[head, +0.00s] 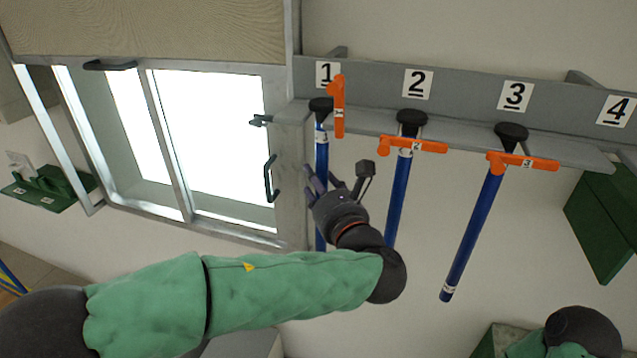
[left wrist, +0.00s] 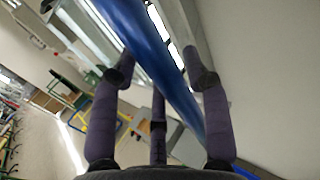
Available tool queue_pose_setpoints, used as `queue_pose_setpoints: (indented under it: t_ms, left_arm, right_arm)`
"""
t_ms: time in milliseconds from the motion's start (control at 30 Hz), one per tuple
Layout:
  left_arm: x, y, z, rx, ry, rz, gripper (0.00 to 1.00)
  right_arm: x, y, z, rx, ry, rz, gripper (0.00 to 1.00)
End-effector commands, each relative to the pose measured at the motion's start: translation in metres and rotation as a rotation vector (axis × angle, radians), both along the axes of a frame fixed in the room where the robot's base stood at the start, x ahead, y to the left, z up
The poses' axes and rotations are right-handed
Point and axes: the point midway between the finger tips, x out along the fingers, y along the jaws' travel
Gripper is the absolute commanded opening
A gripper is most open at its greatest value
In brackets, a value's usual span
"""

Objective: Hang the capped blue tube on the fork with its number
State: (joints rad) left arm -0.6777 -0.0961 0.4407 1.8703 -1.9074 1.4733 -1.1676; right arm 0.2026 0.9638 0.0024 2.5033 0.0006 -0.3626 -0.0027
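A grey rail (head: 450,92) carries number plates 1 (head: 327,74), 2 (head: 417,84), 3 (head: 515,96) and 4 (head: 615,111). Blue tubes with black caps hang below plate 1 (head: 321,150), plate 2 (head: 398,190) and plate 3 (head: 472,235). No tube shows below plate 4. The orange piece at 1 (head: 338,106) stands upright; those at 2 (head: 412,146) and 3 (head: 522,163) lie across. My left gripper (head: 334,180) is at the tube below plate 1, fingers spread. In the left wrist view, the blue tube (left wrist: 155,55) runs between the fingers; contact is unclear. My right gripper is out of view.
A window (head: 205,140) with dark handles is left of the rail. A green holder (head: 48,193) with white labels is at the far left. A green panel (head: 603,220) is at the right. The wall below the tubes is clear.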

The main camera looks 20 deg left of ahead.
Motion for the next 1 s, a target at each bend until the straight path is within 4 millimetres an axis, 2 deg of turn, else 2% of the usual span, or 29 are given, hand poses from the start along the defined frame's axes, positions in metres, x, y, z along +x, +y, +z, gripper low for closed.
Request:
queue_pose_setpoints:
  t_ms: [333,467,1000]
  left_arm:
    - [-0.001,0.000,0.000,0.000,0.000,0.000,0.61]
    - [-0.007,-0.006,0.000,0.000,0.000,-0.002,0.61]
    - [-0.081,-0.061,0.000,0.000,-0.001,-0.003,0.61]
  right_arm:
    - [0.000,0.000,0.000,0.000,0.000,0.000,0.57]
    - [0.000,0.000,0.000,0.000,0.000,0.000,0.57]
    - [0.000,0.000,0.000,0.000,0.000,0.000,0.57]
